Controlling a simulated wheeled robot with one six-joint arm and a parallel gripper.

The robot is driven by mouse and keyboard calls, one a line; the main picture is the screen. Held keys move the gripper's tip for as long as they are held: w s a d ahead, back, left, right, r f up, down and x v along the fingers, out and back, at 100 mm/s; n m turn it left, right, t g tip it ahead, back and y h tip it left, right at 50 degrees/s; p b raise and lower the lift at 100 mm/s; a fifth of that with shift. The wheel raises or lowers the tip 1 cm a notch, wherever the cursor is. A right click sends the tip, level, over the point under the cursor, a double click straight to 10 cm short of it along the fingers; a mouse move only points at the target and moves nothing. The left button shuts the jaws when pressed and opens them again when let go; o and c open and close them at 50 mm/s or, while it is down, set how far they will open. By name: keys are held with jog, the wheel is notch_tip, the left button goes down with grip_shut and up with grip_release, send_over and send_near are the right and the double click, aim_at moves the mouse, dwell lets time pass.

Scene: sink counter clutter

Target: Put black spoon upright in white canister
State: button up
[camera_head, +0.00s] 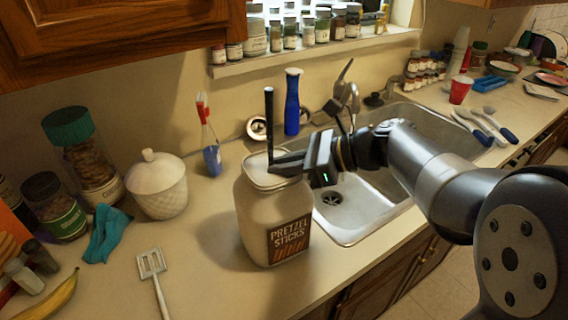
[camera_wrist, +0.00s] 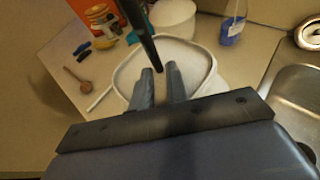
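The black spoon (camera_head: 269,118) stands nearly upright, its dark handle rising above the mouth of the off-white canister (camera_head: 258,220) labelled "PRETZEL STICKS". My gripper (camera_head: 273,164) reaches in from the right, just over the canister's rim. In the wrist view, the spoon's handle (camera_wrist: 143,36) comes down between my gripper's fingertips (camera_wrist: 159,73). The fingers are close together, with only a handle-wide gap, and appear shut on it. The canister's pale rim (camera_wrist: 204,62) surrounds the fingertips in that view. The spoon's lower end is hidden, so I cannot tell how deep it reaches.
A white lidded jar (camera_head: 157,188), teal cloth (camera_head: 106,234) and slotted spatula (camera_head: 153,268) lie to the left. The sink (camera_head: 372,215) is to the right. Counter in front of the spatula is clear.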

jog(key=o, duration=0.3)
jog(key=shift+s+f, duration=0.1)
jog(key=shift+f, duration=0.2)
jog(key=v, duration=1.1)
jog(key=shift+r, duration=0.25)
jog(key=shift+a, duration=0.2)
